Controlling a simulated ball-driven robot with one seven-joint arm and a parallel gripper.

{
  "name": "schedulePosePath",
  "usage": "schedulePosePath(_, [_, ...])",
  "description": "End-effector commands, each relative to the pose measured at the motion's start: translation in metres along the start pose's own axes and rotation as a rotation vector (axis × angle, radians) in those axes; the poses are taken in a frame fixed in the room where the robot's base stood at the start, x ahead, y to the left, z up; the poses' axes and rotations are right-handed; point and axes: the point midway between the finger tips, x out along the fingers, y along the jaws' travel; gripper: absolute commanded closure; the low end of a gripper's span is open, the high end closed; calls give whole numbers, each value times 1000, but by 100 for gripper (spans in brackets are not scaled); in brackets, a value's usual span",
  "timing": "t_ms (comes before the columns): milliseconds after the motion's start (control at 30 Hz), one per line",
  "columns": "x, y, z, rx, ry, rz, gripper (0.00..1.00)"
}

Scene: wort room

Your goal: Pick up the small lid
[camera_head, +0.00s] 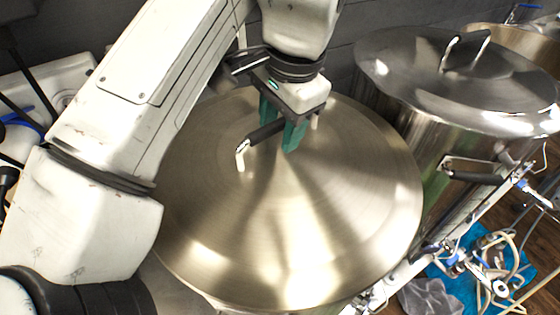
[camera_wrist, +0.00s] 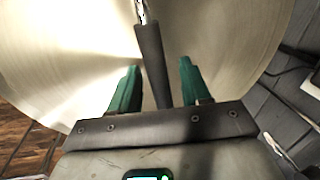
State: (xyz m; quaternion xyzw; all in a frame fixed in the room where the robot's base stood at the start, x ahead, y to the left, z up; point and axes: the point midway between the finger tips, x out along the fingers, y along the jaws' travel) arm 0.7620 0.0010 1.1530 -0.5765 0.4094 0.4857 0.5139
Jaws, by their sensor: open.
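A round, brushed-metal lid (camera_head: 320,225) covers the pot in the middle of the head view. Its bar handle (camera_head: 264,133) has a black grip and bright metal ends. My gripper (camera_head: 278,136) is over this handle, with its green fingers pointing down. In the wrist view, the black handle (camera_wrist: 151,58) runs between the two open fingers (camera_wrist: 158,68), with a gap on each side. The lid (camera_wrist: 225,30) fills the view behind them. The far end of the handle is partly hidden by my fingers in the head view.
A second pot at the right has a shinier metal lid (camera_head: 455,75) with its own handle, and a dark side handle (camera_head: 472,176). Hoses and fittings lie on a blue mat (camera_head: 470,262) at the lower right. A dark wall (camera_head: 390,15) is close behind.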

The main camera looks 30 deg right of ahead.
Motion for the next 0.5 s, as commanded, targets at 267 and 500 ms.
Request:
schedulePosePath(267, [-1, 0, 0, 0, 0, 0, 53])
schedulePosePath(500, [2, 0, 0, 0, 1, 0, 53])
